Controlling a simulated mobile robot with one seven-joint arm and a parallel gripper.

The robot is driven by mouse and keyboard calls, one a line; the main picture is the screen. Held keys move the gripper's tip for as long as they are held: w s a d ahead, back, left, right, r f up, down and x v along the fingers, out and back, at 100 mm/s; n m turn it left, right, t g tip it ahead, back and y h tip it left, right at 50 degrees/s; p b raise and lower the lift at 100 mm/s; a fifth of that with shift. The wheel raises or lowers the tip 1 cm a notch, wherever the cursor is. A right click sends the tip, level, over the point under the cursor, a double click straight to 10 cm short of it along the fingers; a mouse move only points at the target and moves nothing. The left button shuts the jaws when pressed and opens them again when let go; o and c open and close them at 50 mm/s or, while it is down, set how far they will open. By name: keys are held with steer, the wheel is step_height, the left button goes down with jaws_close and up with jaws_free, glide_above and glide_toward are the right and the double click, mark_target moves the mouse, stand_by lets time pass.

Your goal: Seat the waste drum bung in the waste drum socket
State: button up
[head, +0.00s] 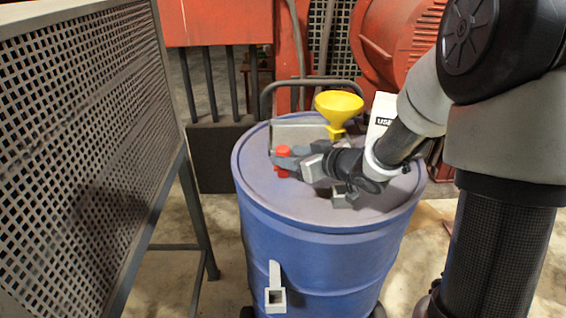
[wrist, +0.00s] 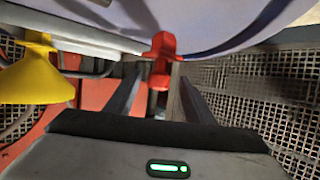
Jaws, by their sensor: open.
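The red bung (head: 283,155) is at the left part of the blue drum's (head: 310,255) top. My gripper (head: 280,165) is open around it, with one finger on either side. In the wrist view, the red bung (wrist: 162,46) shows between and beyond the fingertips of my gripper (wrist: 154,75). I cannot tell whether the fingers touch it. A small dark grey block (head: 343,197) sits on the drum top below my wrist. I cannot identify the socket for certain, and my gripper and wrist hide part of the drum top.
A yellow funnel (head: 338,106) stands at the back of the drum top, also in the wrist view (wrist: 28,75). A white labelled item (head: 381,118) is beside it. A grey bracket (head: 275,292) hangs on the drum's front. A perforated metal panel (head: 85,140) stands left.

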mark_target(287, 155)
steer(key=x, duration=0.4)
